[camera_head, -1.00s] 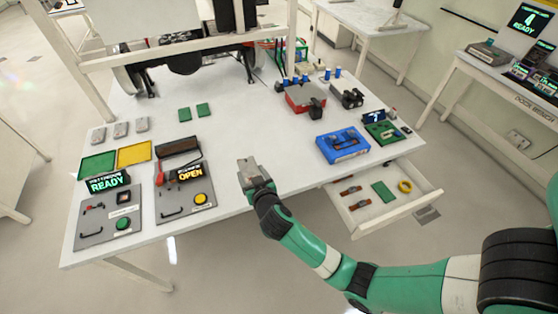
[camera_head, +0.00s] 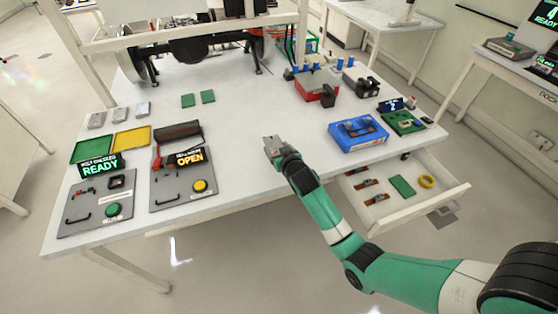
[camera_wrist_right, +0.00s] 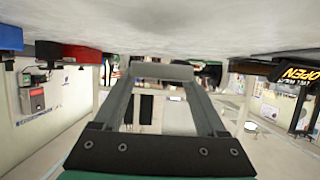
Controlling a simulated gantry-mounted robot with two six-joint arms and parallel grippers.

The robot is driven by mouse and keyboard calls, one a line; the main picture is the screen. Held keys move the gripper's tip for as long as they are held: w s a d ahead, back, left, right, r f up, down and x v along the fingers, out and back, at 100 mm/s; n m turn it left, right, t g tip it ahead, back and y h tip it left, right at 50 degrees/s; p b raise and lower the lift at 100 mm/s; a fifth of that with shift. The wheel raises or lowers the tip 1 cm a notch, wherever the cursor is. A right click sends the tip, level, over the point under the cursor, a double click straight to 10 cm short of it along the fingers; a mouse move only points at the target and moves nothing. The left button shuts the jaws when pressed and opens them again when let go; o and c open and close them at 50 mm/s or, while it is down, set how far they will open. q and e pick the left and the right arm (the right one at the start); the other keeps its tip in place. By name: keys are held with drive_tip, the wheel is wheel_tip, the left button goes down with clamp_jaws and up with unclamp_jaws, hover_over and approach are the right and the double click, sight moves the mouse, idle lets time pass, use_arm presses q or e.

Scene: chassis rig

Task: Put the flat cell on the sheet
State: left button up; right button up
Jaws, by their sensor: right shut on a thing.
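My right gripper (camera_head: 274,148) is over the front middle of the white table. It is shut on a flat grey piece, which looks like a flat cell (camera_wrist_right: 162,71); in the wrist view this spans between the two fingertips. Three similar silver-grey flat pieces (camera_head: 120,114) lie in a row at the table's back left. A yellow sheet (camera_head: 132,138) and a green sheet (camera_head: 92,149) lie side by side in front of them; I cannot tell which is the task's sheet. My left gripper is not in view.
Two control panels with READY (camera_head: 99,166) and OPEN (camera_head: 189,157) displays stand at front left. A dark brown tray (camera_head: 178,131) is behind the OPEN display. A blue tray (camera_head: 358,133) and an open drawer (camera_head: 420,205) are at right. The table middle is mostly clear.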

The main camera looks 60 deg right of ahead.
drive_tip(key=shift+d+f, duration=0.2)
drive_tip(key=shift+d, duration=0.15)
drive_tip(key=shift+d+f, duration=0.15)
drive_tip(key=shift+f, duration=0.15)
drive_tip(key=f, duration=0.1)
drive_tip(key=f+b, duration=0.1)
drive_tip(key=f, duration=0.1)
drive_tip(key=shift+d+b, duration=0.25)
drive_tip(key=shift+b, duration=0.15)
drive_tip(key=shift+f, duration=0.3)
drive_tip(key=shift+a, duration=0.1)
drive_tip(key=shift+r, duration=0.1)
